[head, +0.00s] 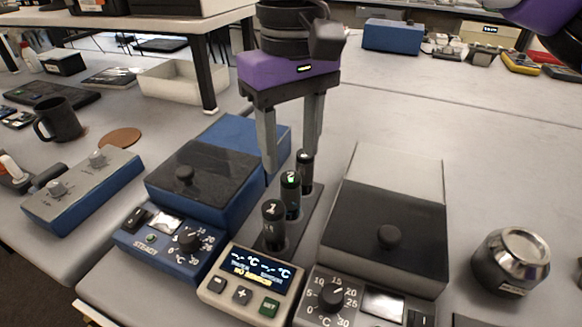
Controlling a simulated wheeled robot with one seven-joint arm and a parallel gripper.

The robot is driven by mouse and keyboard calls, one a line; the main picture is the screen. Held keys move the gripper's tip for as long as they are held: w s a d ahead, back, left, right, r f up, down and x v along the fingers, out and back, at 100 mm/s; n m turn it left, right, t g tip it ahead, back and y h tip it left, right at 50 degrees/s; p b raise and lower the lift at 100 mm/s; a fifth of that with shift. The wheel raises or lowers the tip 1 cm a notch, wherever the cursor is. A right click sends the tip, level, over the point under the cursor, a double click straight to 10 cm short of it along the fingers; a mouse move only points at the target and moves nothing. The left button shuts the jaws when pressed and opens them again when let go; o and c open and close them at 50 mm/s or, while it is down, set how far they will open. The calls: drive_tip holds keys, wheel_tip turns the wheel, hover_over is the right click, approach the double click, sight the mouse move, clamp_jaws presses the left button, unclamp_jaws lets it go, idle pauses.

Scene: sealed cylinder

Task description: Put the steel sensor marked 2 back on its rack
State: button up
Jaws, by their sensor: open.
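The sensor marked 2 (291,198) is a dark upright cylinder with a pale number on its top part. It stands in the dark rack (296,236), in the middle of a row of three. The sensor marked 1 (273,228) stands nearer the camera, and a third sensor (305,172) stands behind, its mark too small to read. My gripper (290,162) points down over the row, open, with its two fingers apart. Its fingertips are near the tops of the sensors marked 2 and the third; I cannot tell whether they touch. No steel shaft shows below the handles.
A blue lidded bath (182,232) stands left of the rack, a grey lidded bath (398,200) right. A small display unit (246,284) is in front. A steel-topped round vessel (511,261) is at the far right. Free bench lies behind the grey bath.

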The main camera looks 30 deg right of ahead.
drive_tip(key=shift+r, duration=1.25)
drive_tip(key=shift+r, duration=0.1)
